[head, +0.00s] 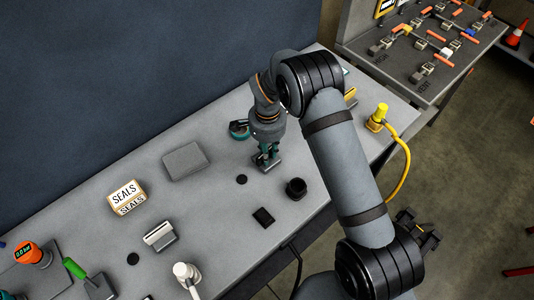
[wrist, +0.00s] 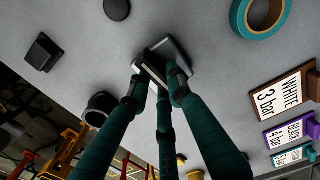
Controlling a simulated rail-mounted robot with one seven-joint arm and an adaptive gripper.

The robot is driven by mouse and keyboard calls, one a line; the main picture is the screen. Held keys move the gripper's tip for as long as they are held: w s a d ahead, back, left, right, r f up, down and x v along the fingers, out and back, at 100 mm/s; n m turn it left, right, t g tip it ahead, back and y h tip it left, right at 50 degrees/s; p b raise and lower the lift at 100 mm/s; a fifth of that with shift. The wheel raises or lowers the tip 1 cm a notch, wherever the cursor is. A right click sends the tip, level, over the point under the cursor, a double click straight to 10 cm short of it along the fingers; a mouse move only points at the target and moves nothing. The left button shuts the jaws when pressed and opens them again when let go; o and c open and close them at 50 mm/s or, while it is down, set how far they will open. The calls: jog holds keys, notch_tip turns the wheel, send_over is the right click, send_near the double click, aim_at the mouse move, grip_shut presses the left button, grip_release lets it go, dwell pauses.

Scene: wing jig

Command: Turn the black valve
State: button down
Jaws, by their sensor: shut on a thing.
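My gripper (head: 266,156) points down at the bench, its teal fingers shut on a dark piece on a small grey block (head: 268,166). In the wrist view the fingertips (wrist: 155,84) close around this dark piece (wrist: 150,68), and the block (wrist: 178,50) shows just beyond them. The fingers hide much of the dark piece, so I cannot tell its full shape or how far it is turned. No other thing in view is clearly a black valve.
A black cup (head: 296,188), a black square piece (head: 263,217) and a black disc (head: 242,179) stand nearby. A teal ring (head: 239,129) lies behind. A grey slab (head: 186,161) lies left.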

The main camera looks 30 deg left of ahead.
jog(key=n+b, duration=0.2)
jog(key=n, duration=0.1)
jog(key=shift+w+f+b, duration=0.15)
jog(key=shift+f+b, duration=0.05)
jog(key=shift+b, duration=0.2)
jog(key=n+b, duration=0.2)
jog(key=n, duration=0.3)
jog(key=shift+r, duration=0.1)
jog(key=n+b, duration=0.1)
jog(key=n, duration=0.3)
jog(key=shift+w+a, duration=0.1)
jog(key=shift+w, duration=0.05)
jog(key=n, duration=0.4)
jog(key=shift+a+r+n, duration=0.1)
jog(key=shift+n, duration=0.2)
jog(key=c, duration=1.6)
grip_release()
jog(key=shift+c, duration=0.2)
jog(key=shift+o, duration=0.4)
